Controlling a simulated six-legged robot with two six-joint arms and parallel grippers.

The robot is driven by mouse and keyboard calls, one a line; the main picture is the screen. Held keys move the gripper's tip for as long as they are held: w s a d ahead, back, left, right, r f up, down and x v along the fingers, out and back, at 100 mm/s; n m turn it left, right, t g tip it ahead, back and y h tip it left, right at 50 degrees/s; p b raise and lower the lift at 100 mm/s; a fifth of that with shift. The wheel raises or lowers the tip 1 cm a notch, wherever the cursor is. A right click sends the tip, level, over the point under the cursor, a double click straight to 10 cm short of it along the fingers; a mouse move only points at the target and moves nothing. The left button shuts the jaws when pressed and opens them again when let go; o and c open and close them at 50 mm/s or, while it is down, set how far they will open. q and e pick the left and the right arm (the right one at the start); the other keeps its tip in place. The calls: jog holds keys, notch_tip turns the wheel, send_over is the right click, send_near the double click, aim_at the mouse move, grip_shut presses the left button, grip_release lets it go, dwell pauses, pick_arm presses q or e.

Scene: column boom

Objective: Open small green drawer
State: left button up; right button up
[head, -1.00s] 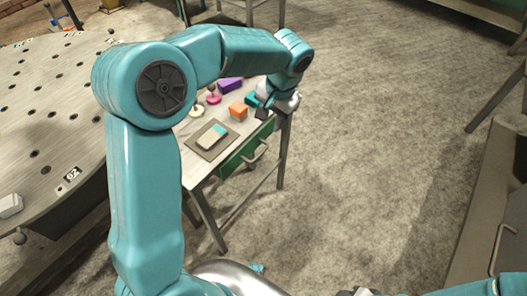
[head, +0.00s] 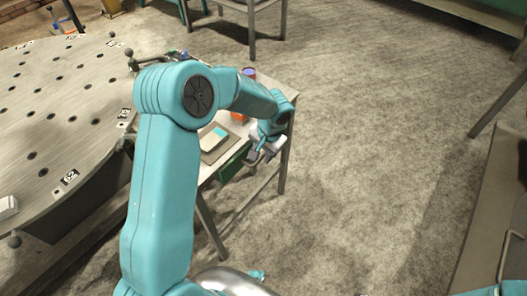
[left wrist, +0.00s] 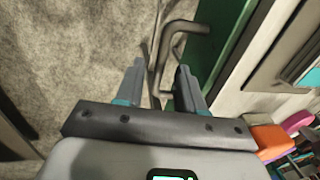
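The small green drawer (head: 232,165) is set under the top of a small side table and appears closed. Its front and its grey bar handle (left wrist: 178,27) show in the left wrist view, with the green face (left wrist: 205,48) behind the handle. My left gripper (head: 264,153) is at the drawer front, under my teal arm. In the left wrist view its two fingers (left wrist: 158,88) are apart, and the handle bar runs into the gap between them. Whether a finger touches the bar I cannot tell. In the head view the gripper hides most of the handle. My right gripper is out of view.
A mat (head: 216,152) with a pale block (head: 213,138) lies on the side table (head: 206,174). A large perforated round table (head: 60,110) stands left. The floor right of the drawer is clear.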

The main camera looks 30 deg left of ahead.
pick_arm(q)
grip_shut()
jog(key=d+b, duration=0.4)
jog(key=d, duration=0.8)
jog(key=shift+s+d, duration=0.35)
jog(key=shift+s, duration=0.05)
jog(key=shift+r, duration=0.1)
grip_release()
